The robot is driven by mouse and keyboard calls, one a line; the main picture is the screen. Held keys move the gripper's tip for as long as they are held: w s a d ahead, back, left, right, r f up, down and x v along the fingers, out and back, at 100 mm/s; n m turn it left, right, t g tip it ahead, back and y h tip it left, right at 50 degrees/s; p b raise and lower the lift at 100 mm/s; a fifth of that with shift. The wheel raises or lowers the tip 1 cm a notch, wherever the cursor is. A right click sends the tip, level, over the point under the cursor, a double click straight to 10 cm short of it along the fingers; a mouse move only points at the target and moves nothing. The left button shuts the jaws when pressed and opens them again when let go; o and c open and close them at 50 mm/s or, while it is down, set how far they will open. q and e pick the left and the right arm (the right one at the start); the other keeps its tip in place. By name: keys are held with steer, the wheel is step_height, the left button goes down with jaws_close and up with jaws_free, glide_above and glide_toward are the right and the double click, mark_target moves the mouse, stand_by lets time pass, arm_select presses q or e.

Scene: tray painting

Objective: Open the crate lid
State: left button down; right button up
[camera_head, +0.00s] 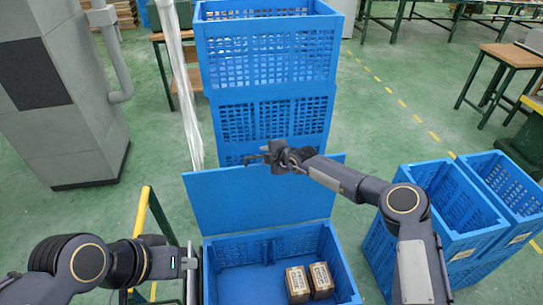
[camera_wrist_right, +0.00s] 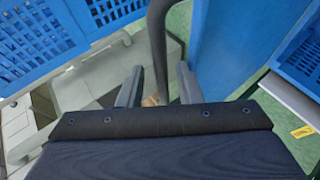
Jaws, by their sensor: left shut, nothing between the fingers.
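The blue crate (camera_head: 341,262) stands at the bottom centre of the head view. Its flat blue lid (camera_head: 262,205) stands raised at the crate's back side, so the inside shows. Two brown boxes (camera_head: 297,284) lie in the crate towards the right. My right gripper (camera_head: 258,157) is above the lid's top edge, pointing left, with its fingers apart and nothing seen held. Its spread fingers show in the right wrist view (camera_wrist_right: 158,80). My left gripper (camera_head: 191,268) is shut and empty at the crate's left side; its tips are hard to make out.
Tall stacked blue crates (camera_head: 268,60) stand behind the lid. More open blue crates (camera_head: 455,205) stand at the right. A grey cabinet (camera_head: 65,110) is at the left, and a yellow rail (camera_head: 141,212) is near my left arm.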

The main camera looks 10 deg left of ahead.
steer(key=b+v, duration=0.1)
steer(key=v, duration=0.6)
steer(key=shift+b, duration=0.3)
steer(key=shift+w+d, duration=0.1)
